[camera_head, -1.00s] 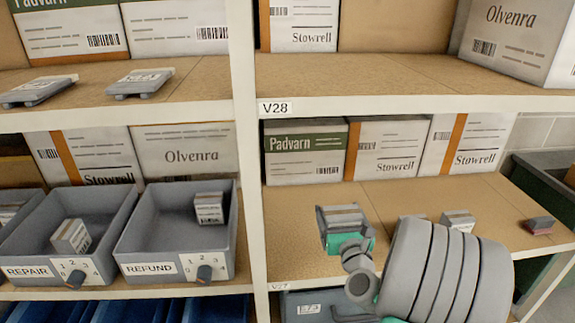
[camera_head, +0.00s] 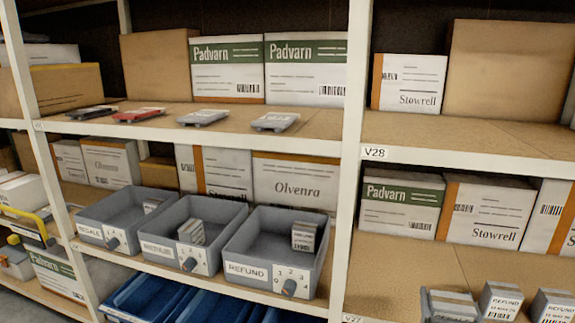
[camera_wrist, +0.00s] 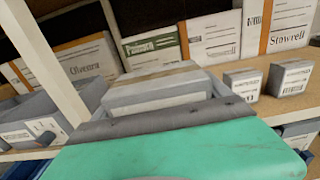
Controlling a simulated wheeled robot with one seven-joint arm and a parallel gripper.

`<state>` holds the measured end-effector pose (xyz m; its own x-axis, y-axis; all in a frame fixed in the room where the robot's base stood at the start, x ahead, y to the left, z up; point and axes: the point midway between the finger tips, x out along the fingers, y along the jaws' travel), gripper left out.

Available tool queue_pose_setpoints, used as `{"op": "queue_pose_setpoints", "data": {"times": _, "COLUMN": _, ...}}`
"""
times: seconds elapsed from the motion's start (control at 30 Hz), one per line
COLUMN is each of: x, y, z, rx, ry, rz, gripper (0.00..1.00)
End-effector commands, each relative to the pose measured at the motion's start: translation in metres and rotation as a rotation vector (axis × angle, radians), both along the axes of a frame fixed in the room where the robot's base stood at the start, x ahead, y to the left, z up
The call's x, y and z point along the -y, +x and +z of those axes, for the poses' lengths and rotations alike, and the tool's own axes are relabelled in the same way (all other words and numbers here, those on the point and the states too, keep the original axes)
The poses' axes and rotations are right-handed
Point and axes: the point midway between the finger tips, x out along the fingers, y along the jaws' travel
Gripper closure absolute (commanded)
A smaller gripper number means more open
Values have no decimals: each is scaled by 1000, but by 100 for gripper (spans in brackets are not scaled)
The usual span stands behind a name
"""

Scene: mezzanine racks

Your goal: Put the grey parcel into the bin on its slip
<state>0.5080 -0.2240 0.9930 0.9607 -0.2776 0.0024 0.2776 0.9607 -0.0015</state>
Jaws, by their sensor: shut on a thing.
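A grey parcel (camera_head: 452,304) with a tan band is at the bottom of the head view, held in my gripper (camera_head: 450,297). In the wrist view the parcel (camera_wrist: 155,92) sits between the grey fingers, its slip's writing not readable. Three grey bins stand on the shelf to the left. They are the bin that seems to read RESALE (camera_head: 93,235), the middle bin (camera_head: 160,249) with a blurred label, and the REFUND bin (camera_head: 246,270). My gripper is right of the bins, beyond the white upright.
Two small labelled parcels (camera_head: 500,301) (camera_head: 551,306) stand right of my gripper. A white upright (camera_head: 351,150) separates the bays. Cartons (camera_head: 400,203) line the shelf backs. A shelf above the bins carries flat trays (camera_head: 203,117). Blue crates (camera_head: 190,302) are below.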

Motion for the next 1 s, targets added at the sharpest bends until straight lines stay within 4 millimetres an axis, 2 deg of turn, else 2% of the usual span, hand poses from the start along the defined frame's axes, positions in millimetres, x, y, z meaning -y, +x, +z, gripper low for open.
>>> {"op": "queue_pose_setpoints", "data": {"times": 0.17, "x": -22, "y": 9, "z": 3, "rx": 1, "ry": 0, "rz": 99, "gripper": 72}}
{"op": "queue_pose_setpoints", "data": {"times": 0.37, "x": -65, "y": 17, "z": -4, "rx": 0, "ry": 2, "rz": 243, "gripper": 72}}
{"op": "queue_pose_setpoints", "data": {"times": 0.47, "x": -93, "y": 20, "z": -6, "rx": 1, "ry": 1, "rz": 316, "gripper": 72}}
{"op": "queue_pose_setpoints", "data": {"times": 0.7, "x": -177, "y": 22, "z": -17, "rx": 0, "ry": 3, "rz": 489, "gripper": 72}}
{"op": "queue_pose_setpoints", "data": {"times": 0.8, "x": -208, "y": 20, "z": -17, "rx": 2, "ry": -1, "rz": 547, "gripper": 72}}
{"op": "queue_pose_setpoints", "data": {"times": 0.9, "x": -222, "y": 21, "z": -13, "rx": 2, "ry": -1, "rz": 579, "gripper": 72}}
{"op": "queue_pose_setpoints", "data": {"times": 1.0, "x": -226, "y": 21, "z": -12, "rx": 4, "ry": -5, "rz": 586, "gripper": 72}}
